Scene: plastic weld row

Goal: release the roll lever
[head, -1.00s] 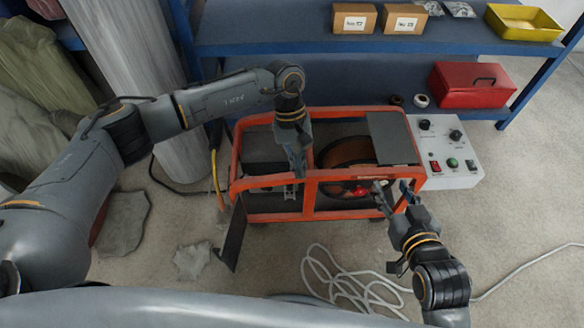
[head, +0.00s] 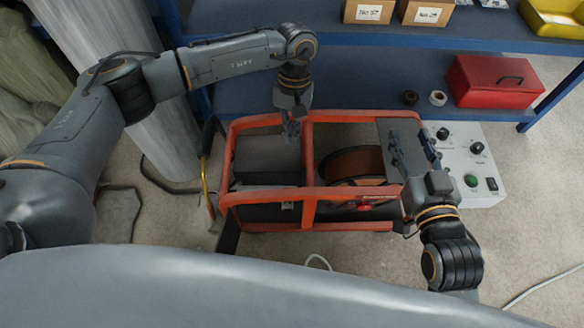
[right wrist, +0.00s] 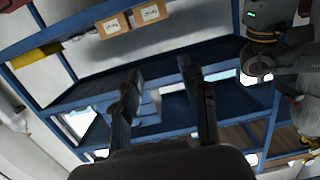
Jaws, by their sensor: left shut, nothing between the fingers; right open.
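An orange-framed machine (head: 265,196) stands on the floor with a dark roll (head: 352,165) in its right bay. A small red knob (head: 366,207) shows low at the front of that bay; it may be the roll lever's end, but the lever's position is unclear. My left gripper (head: 292,134) is shut and empty, pointing down over the machine's rear middle. My right gripper (head: 413,152) is open and empty, above the machine's right end, apart from the red knob. Its spread fingers also show in the right wrist view (right wrist: 160,76), with nothing between them.
A dark panel (head: 396,130) covers the machine's top right. A white control box (head: 480,172) with knobs and buttons adjoins its right side. Behind stands a blue shelf (head: 352,78) with a red toolbox (head: 495,82) and cartons (head: 368,11).

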